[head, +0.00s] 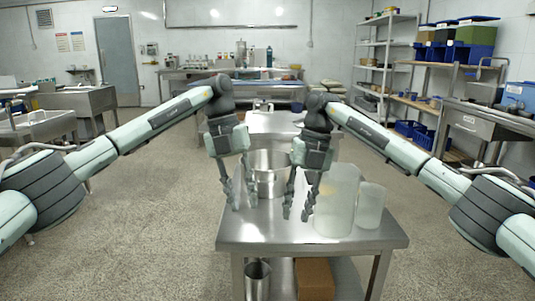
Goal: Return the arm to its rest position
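My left gripper (239,197) comes in from the left and hangs fingers-down over the left part of the steel table (260,232). Its fingers are apart with nothing seen between them. I cannot tell whether either gripper touches the table or the pot.
A tall translucent container (338,205) and a smaller one (370,207) stand right of my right gripper. A metal vessel (257,282) and a brown box (315,280) sit below the tabletop. Steel benches (88,105) and shelving (385,60) line the room. Open floor lies left.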

